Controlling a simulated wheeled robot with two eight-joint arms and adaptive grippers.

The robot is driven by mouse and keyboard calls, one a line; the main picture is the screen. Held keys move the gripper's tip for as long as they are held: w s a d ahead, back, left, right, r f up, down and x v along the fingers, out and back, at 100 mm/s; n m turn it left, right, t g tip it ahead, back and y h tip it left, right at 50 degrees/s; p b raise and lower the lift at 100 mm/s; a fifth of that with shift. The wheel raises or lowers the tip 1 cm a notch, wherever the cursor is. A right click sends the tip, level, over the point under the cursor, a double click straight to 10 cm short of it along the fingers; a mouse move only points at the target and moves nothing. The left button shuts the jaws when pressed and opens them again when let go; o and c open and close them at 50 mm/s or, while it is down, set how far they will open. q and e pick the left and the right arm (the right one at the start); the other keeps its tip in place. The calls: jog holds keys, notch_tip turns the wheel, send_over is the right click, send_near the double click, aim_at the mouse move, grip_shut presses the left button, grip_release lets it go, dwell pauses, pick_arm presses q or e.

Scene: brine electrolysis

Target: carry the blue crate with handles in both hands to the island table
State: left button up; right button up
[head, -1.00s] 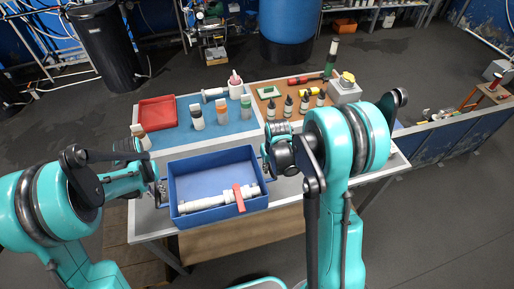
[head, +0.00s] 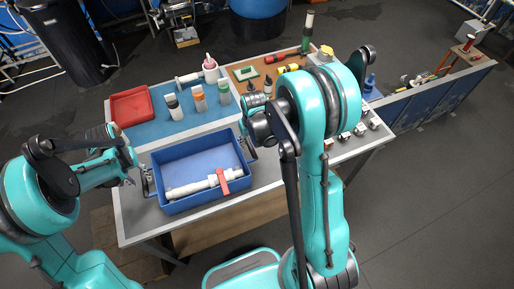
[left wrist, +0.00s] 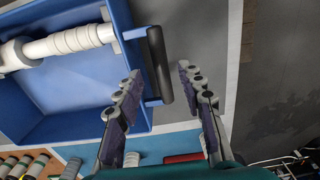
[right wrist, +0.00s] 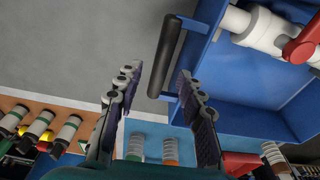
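The blue crate (head: 178,153) sits on the grey front part of the work table (head: 135,228). It holds a white ribbed tube (head: 198,187) with a red part (head: 223,181). My left gripper (left wrist: 159,74) is open at one end, with its fingers on either side of the black handle (left wrist: 159,64) and gaps visible. My right gripper (right wrist: 159,72) is open at the other end, its fingers likewise either side of the other black handle (right wrist: 165,55). In the head view the left gripper (head: 146,182) and right gripper (head: 247,148) flank the crate. I cannot tell which surface is the island table.
Behind the crate are a red tray (head: 131,106), several bottles on a blue mat (head: 152,134), and tools on a brown mat (head: 243,62). Small parts line the table's right end. A blue-sided bench (head: 440,97) stands at right. Dark floor (head: 440,200) is open at front right.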

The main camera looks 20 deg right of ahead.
jog(key=shift+r, duration=0.1)
pick_arm(q)
notch_tip(320, 180, up, 12)
jog(key=shift+f, duration=0.15)
pick_arm(e)
notch_tip(320, 180, up, 12)
jog(key=s, duration=0.1)
jog(key=shift+s, duration=0.4)
jog(key=shift+f, duration=0.2)
